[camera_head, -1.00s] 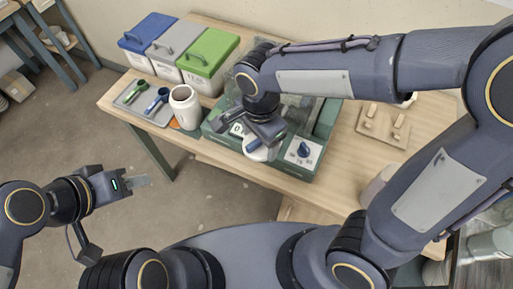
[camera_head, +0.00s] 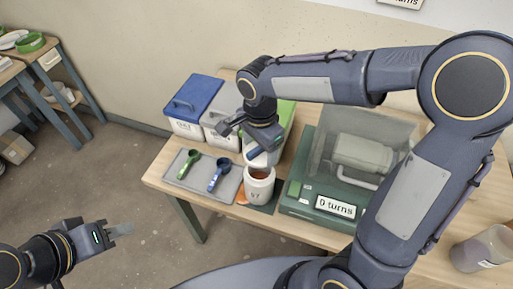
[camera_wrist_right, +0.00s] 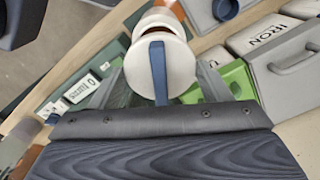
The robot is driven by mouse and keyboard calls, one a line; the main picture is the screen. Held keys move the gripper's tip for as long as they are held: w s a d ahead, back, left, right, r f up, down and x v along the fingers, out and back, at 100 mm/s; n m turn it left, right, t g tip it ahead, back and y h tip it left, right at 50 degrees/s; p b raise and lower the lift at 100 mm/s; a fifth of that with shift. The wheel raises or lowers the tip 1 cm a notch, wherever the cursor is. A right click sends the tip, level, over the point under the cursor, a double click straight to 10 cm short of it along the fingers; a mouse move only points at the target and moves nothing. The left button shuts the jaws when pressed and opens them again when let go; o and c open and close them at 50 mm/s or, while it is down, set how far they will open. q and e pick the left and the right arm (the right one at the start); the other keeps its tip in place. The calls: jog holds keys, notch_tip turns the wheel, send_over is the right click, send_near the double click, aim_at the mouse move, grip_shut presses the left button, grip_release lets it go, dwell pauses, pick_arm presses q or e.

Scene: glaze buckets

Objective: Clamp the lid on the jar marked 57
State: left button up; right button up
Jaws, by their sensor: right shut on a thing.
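The white jar (camera_head: 259,190) marked 57 stands upright and open beside the grey tray, with orange-brown showing inside. In the head view my right gripper (camera_head: 264,150) is above it, pointing down. The gripper is shut on the blue bar handle (camera_wrist_right: 158,75) of the round white lid (camera_wrist_right: 168,60). In the right wrist view the jar (camera_wrist_right: 160,20) shows beyond the lid, with a dark gap between them. The lid is held above the jar's mouth, apart from it. My left gripper (camera_head: 121,229) is low at the left, away from the table; its jaw opening is unclear.
A green machine (camera_head: 320,222) with a clear cover and a "0 turns" sign stands right of the jar. A tray (camera_head: 188,178) with green and blue scoops lies left. Blue, grey and green lidded buckets (camera_head: 193,100) stand behind. My right arm hides part of the table.

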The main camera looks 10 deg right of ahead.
jog(key=shift+d+f+b, duration=0.1)
jog(key=shift+f+b, duration=0.35)
jog(key=shift+f, duration=0.2)
jog(key=shift+f+b, duration=0.6)
jog(key=shift+f, duration=0.2)
jog(key=shift+f+b, duration=0.95)
jog(key=shift+f, duration=0.35)
jog(key=shift+f+b, duration=0.55)
jog(key=shift+b, duration=0.1)
dwell(0.4)
jog(key=shift+f+m+b, duration=0.1)
jog(key=shift+m+b, duration=0.3)
jog(key=shift+m, duration=1.7)
